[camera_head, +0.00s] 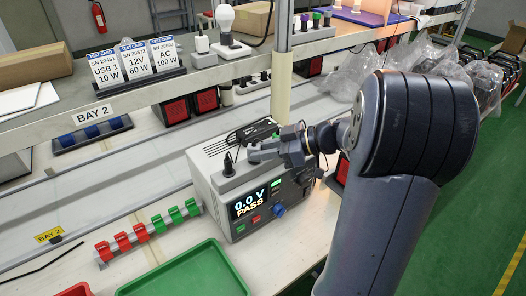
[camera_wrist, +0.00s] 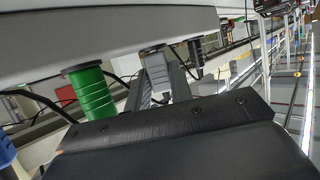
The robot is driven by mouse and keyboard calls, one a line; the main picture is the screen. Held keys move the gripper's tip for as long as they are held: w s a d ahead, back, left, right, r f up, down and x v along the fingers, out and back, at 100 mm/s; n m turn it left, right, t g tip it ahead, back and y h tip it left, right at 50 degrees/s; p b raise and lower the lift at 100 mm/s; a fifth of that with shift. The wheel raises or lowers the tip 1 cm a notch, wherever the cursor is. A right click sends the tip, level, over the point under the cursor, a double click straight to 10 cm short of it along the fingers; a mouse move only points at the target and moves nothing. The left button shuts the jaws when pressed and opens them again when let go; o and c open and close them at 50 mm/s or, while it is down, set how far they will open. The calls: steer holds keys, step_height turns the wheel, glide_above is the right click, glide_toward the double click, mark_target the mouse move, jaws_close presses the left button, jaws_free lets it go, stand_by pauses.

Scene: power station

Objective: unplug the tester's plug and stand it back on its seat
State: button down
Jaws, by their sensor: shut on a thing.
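The tester (camera_head: 215,190) is a grey box on the bench, its screen reading "0.0 V" and "PASS". My gripper (camera_head: 264,152) reaches over its top from the right and is shut. In the wrist view a light grey plug (camera_wrist: 158,70) is between my fingers (camera_wrist: 160,90), close against a grey surface (camera_wrist: 110,35). I take it for the tester's plug; my gripper mostly hides it in the head view. I cannot tell whether it is seated. A black plug or connector (camera_head: 228,166) with a cable stands on the tester's left top corner.
A green cylinder (camera_wrist: 92,92) is beside my fingers in the wrist view. A rail of red and green clips (camera_head: 150,231) and a green tray (camera_head: 190,272) lie in front of the tester. A shelf post (camera_head: 282,70) rises behind it.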

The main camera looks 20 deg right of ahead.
steer(key=shift+f+b, duration=0.1)
steer(key=shift+b, duration=0.2)
stand_by(0.5)
steer(key=c, duration=1.2)
jaws_free()
steer(key=shift+o, duration=0.2)
steer(key=shift+d, duration=0.1)
steer(key=b+v, duration=0.1)
steer(key=v, duration=0.9)
steer(key=shift+d, duration=0.25)
steer(key=shift+s, duration=0.15)
steer(key=p+x, duration=0.1)
steer(key=x, duration=1)
steer(key=shift+r, duration=0.3)
